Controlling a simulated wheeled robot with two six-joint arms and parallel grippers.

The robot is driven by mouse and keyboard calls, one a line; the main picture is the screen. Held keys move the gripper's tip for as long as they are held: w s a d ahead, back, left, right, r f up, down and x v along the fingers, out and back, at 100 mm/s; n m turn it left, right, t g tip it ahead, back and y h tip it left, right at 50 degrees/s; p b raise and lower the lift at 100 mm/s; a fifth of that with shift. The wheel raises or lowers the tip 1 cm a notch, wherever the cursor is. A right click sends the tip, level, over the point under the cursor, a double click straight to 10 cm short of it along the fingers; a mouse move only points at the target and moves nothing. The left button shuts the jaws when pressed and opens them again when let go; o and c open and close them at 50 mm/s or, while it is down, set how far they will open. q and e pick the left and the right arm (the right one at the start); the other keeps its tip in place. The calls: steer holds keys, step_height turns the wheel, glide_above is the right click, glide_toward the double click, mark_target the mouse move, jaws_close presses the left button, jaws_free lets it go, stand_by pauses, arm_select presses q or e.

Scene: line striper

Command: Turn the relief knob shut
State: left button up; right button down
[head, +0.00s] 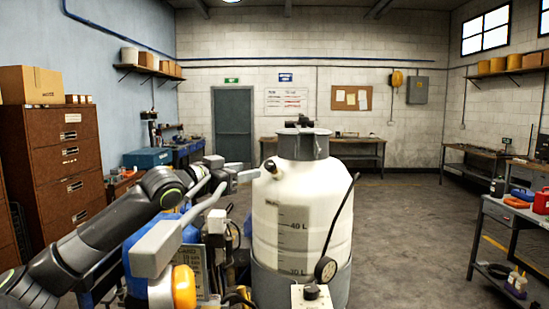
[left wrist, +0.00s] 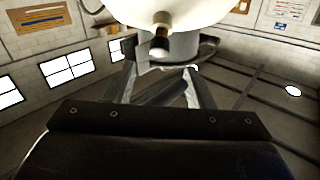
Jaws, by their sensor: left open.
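A large white tank (head: 285,205) with litre marks and a grey collar stands in the middle of the head view. A small brownish knob (head: 271,166), likely the relief knob, sticks out from its upper left shoulder. In the left wrist view the knob (left wrist: 160,43) shows a dark end and a pale brass-coloured stem, just beyond the fingertips. My left gripper (head: 243,173) comes in from the left, close to the knob. In the left wrist view its fingers (left wrist: 161,74) are apart with nothing gripped between them. My right gripper is not in view.
A box with a black knob (head: 311,292) stands in front. An orange-yellow part (head: 183,287) lies below my left arm. A workbench (head: 515,215) stands right; open floor lies between.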

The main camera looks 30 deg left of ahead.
mark_target(267, 166)
arm_select(q)
steer(key=w+p, duration=0.2)
steer(key=w, duration=0.1)
steer(key=w+d+p, duration=0.1)
steer(key=w+p, duration=0.1)
steer(key=w, duration=0.1)
steer(key=w+d+p, duration=0.1)
steer(key=w+p, duration=0.1)
steer(key=w, duration=0.1)
steer(key=shift+w+r, duration=0.15)
steer(key=shift+w, duration=0.1)
steer(key=shift+w+d, duration=0.1)
steer(key=shift+w, duration=0.65)
steer(key=shift+f, duration=0.2)
steer(key=c, duration=1)
